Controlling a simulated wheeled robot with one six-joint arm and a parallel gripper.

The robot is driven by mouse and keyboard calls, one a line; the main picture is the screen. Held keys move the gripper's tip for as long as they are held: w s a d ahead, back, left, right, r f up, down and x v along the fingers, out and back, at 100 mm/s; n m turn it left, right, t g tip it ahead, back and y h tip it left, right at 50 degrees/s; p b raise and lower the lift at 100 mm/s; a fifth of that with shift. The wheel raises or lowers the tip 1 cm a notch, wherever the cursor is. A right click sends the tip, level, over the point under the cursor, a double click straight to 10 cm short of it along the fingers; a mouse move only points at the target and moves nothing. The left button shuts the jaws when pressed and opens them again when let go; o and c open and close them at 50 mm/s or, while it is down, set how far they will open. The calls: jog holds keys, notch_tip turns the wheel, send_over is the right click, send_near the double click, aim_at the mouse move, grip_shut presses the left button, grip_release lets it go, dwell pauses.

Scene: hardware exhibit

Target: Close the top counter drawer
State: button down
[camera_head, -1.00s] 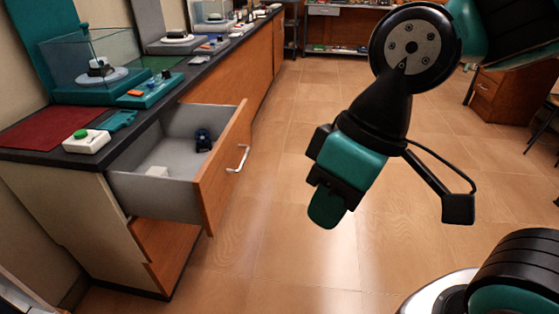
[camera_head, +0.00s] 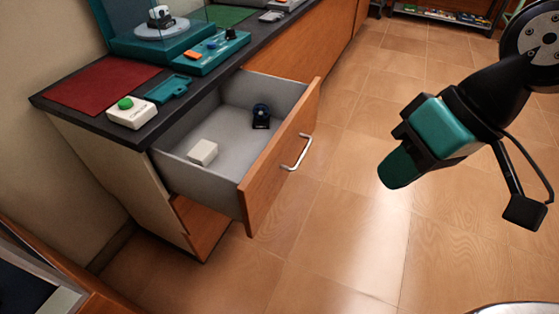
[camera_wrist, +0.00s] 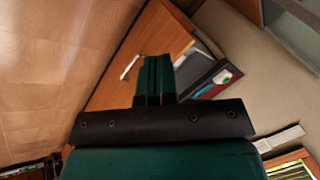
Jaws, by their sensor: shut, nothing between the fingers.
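The top counter drawer (camera_head: 232,122) is pulled well out from the counter. It has a grey inside, an orange wood front (camera_head: 283,155) and a silver bar handle (camera_head: 298,153). A white block and a dark round-topped item lie in it. My gripper (camera_head: 397,170) is shut and empty, in the air to the right of the drawer front and apart from it. In the wrist view my shut green fingers (camera_wrist: 158,76) point toward the counter, with the wood drawer front (camera_wrist: 155,45) and its handle (camera_wrist: 130,67) beyond them.
The dark countertop (camera_head: 100,124) bears a red mat (camera_head: 102,88), a white box with a green button (camera_head: 131,112) and a teal device (camera_head: 200,52). The tiled floor (camera_head: 340,240) in front of the drawer is clear. A shelf (camera_head: 440,17) stands far back.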

jog(key=w+a+f+m+y+p, duration=0.2)
jog(key=w+a+p, duration=0.1)
jog(key=w+a, duration=0.15)
jog(key=m+t+y+p, duration=0.1)
jog(key=m+t+p, duration=0.2)
jog(key=m+p, duration=0.5)
send_near(268, 179)
notch_tip(268, 179, down, 5)
jog(key=a, duration=0.2)
jog(key=shift+w+a+p, duration=0.35)
jog(key=shift+w+p, duration=0.05)
jog(key=shift+w+a+f, duration=0.15)
jog(key=shift+w+a, duration=0.15)
jog(key=shift+a, duration=0.45)
